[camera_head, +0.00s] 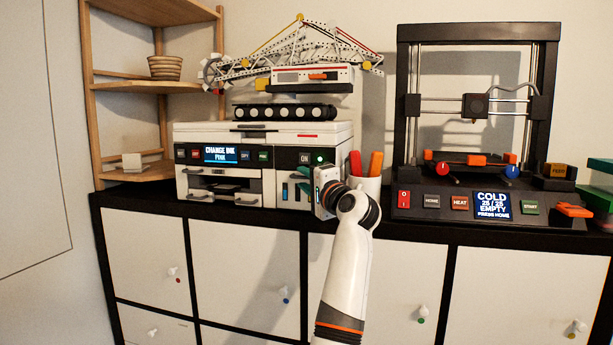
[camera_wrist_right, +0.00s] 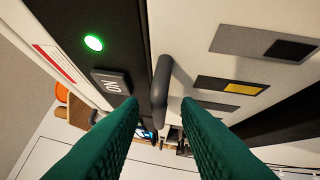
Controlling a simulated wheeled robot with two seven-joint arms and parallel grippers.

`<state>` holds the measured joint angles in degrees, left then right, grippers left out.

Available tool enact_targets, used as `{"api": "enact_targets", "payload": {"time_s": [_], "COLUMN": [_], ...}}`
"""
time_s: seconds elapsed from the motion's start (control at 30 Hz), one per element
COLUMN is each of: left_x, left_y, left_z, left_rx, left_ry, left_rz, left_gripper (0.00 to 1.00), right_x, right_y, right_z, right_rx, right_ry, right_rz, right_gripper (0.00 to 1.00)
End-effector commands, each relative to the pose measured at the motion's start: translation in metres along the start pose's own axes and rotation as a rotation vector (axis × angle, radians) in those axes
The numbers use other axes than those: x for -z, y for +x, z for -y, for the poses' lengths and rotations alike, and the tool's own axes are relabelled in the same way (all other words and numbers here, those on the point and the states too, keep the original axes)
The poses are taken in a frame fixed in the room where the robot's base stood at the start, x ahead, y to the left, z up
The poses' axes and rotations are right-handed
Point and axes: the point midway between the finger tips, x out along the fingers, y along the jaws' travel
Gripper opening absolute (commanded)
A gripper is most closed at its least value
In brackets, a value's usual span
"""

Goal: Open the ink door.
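The white printer (camera_head: 222,141) stands on the cabinet, its screen reading "CHANGE INK PINK". The ink door (camera_head: 291,175) is the white panel at the right of its front, below the ON button; it looks closed. In the right wrist view the door (camera_wrist_right: 225,60) has small windows, one showing yellow, and a dark bar handle (camera_wrist_right: 161,88). My right gripper (camera_wrist_right: 158,104) is open, with its green fingers on either side of the handle's lower part. I cannot tell whether they touch it. In the head view my right gripper (camera_head: 306,180) partly covers the door. My left gripper is not in view.
A cup (camera_head: 369,186) with orange and red items stands close to the right of my right wrist. A 3D printer (camera_head: 478,110) stands farther right. A wooden shelf (camera_head: 128,85) is at the left. A model crane (camera_head: 300,50) sits above the printer.

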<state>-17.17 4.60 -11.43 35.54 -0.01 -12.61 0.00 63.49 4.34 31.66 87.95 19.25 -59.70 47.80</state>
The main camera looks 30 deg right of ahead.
Motion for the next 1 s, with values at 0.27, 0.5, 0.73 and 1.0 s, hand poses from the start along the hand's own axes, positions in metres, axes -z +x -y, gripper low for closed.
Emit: {"api": "enact_targets", "payload": {"time_s": [0.27,0.5,0.73,1.0], "left_x": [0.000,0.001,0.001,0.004], "left_y": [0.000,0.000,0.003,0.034], "left_z": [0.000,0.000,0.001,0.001], "left_rx": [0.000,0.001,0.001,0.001], "left_ry": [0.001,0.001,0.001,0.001], "left_rz": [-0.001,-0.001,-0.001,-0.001], "left_gripper": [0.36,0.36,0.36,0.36], "right_x": [0.000,0.000,0.001,0.006], "right_y": [0.000,0.000,-0.001,-0.007], "right_z": [0.000,0.000,0.002,0.011], "right_rx": [0.000,0.000,-0.004,-0.067], "right_ry": [0.000,0.000,-0.004,-0.069], "right_rz": [0.000,0.000,0.000,0.001], "right_gripper": [0.18,0.00,0.00,0.00]}}
